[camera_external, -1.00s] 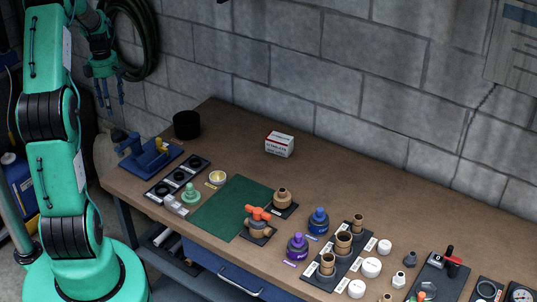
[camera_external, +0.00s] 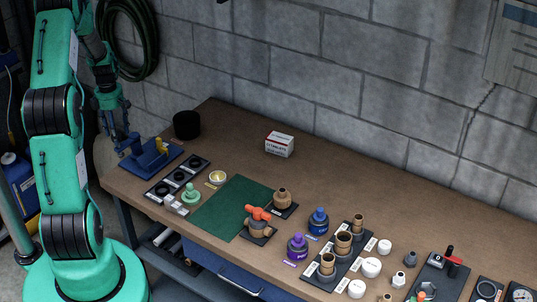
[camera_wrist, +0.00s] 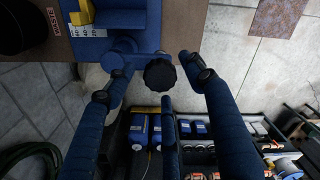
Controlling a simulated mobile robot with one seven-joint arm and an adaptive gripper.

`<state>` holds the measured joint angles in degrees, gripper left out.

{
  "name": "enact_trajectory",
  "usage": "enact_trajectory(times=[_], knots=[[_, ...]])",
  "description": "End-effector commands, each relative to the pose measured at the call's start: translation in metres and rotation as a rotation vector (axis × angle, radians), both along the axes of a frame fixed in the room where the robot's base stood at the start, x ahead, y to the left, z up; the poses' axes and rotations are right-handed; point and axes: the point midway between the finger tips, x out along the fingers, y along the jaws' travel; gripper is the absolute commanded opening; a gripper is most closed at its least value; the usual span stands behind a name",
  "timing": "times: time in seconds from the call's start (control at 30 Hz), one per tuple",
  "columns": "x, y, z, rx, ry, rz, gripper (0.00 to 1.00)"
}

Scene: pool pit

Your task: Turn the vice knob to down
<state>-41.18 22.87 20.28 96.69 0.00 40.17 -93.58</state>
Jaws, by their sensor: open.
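The blue vice (camera_external: 152,155) sits at the left end of the bench, with a yellow part on top. Its round black knob (camera_wrist: 159,74) shows in the wrist view, at the end of a blue shaft beyond the bench edge. My gripper (camera_external: 119,143) is low at the vice's left end in the external view and hides the knob there. In the wrist view my gripper (camera_wrist: 153,67) has its dark blue fingers spread open, one on each side of the knob, with gaps between. A further finger lies below the knob. Contact cannot be made out.
A black cup (camera_external: 187,125) stands just behind the vice. A dark tray with round pieces (camera_external: 178,177) lies in front of it. The block wall (camera_external: 260,70) runs behind the bench. Bins of supplies (camera_wrist: 200,135) show below the bench edge.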

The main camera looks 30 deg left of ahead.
Motion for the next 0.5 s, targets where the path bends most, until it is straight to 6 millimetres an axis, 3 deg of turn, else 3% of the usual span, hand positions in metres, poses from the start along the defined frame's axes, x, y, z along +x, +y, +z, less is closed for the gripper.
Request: enact_trajectory(times=[0.4,0.5], knots=[[0.0,0.0,-0.0057,0.0,0.0,0.0,0.54],[0.0,0.0,-0.0057,0.0,0.0,0.0,0.36]])
